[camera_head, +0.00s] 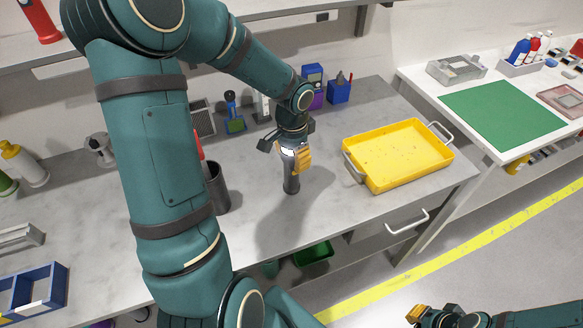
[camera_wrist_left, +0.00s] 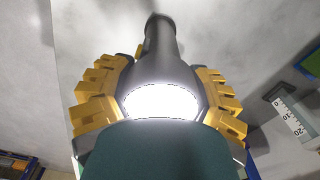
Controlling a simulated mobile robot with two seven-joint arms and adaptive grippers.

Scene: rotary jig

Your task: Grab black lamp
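The black lamp (camera_head: 291,181) is a dark flashlight standing upright on the grey table, with its lit white head up. My left gripper (camera_head: 290,153) is above it with its yellow-padded fingers spread around the lamp's head. In the left wrist view, the glowing lamp head (camera_wrist_left: 160,101) sits between the two fingers, and the narrower dark body runs away toward the top. The fingers look wide apart; contact with the lamp is hard to make out. My right gripper (camera_head: 428,314) is at the bottom edge of the head view, away from the table, with its fingers partly cut off.
A yellow tray (camera_head: 399,155) stands right of the lamp. A dark cup (camera_head: 217,188) is to its left. Blue holders (camera_head: 338,92) and small tools are behind it. A white table with a green mat (camera_head: 503,113) is at the right. The table front before the lamp is clear.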

